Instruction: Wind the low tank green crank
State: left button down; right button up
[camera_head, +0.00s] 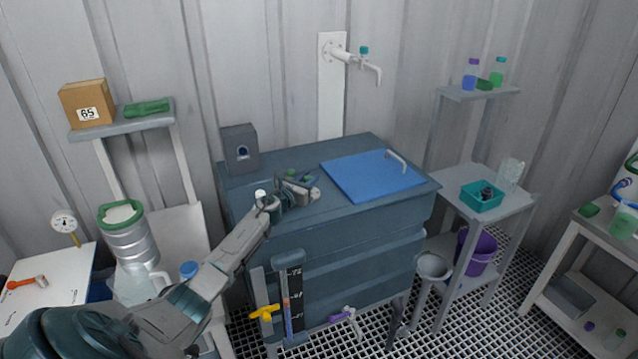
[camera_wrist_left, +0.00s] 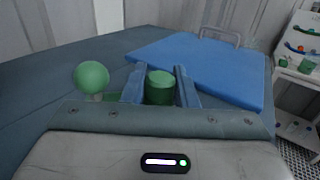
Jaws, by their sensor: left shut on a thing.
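The low tank (camera_head: 335,228) is a dark blue-grey box with a blue lid (camera_head: 370,176) on its right half. My left gripper (camera_head: 300,187) is over the left part of the tank top, at the green crank (camera_head: 294,175), which it partly hides. In the left wrist view, my left gripper (camera_wrist_left: 160,83) has its two fingers on either side of a green cylindrical knob (camera_wrist_left: 159,88) and is shut on it. A green ball (camera_wrist_left: 91,76) stands to the left of the fingers. How the ball and knob join is hidden. My right gripper is not in view.
A grey box (camera_head: 240,150) stands at the tank's back left corner. A wall tap (camera_head: 365,62) is above the tank. A steel canister (camera_head: 132,240) stands left of my arm. A shelf with a teal bin (camera_head: 482,196) is to the right.

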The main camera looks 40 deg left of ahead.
aim_at(308, 177)
pick_arm(q)
jog(key=shift+f, duration=0.1)
jog(key=c, duration=1.2)
grip_release()
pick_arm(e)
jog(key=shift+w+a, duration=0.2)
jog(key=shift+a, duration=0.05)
pick_arm(q)
jog(key=shift+r, duration=0.3)
notch_tip(308, 177, up, 4)
jog(key=p, duration=0.3)
jog(key=s+d+p, duration=0.2)
jog(key=s+d, duration=0.1)
jog(key=s, duration=0.1)
jog(key=s+d+p, duration=0.3)
jog(key=s, duration=0.1)
jog(key=s+d+p, duration=0.2)
jog(key=s+d, duration=0.1)
jog(key=s, duration=0.2)
jog(key=shift+d+r, duration=0.3)
jog(key=shift+d, duration=0.05)
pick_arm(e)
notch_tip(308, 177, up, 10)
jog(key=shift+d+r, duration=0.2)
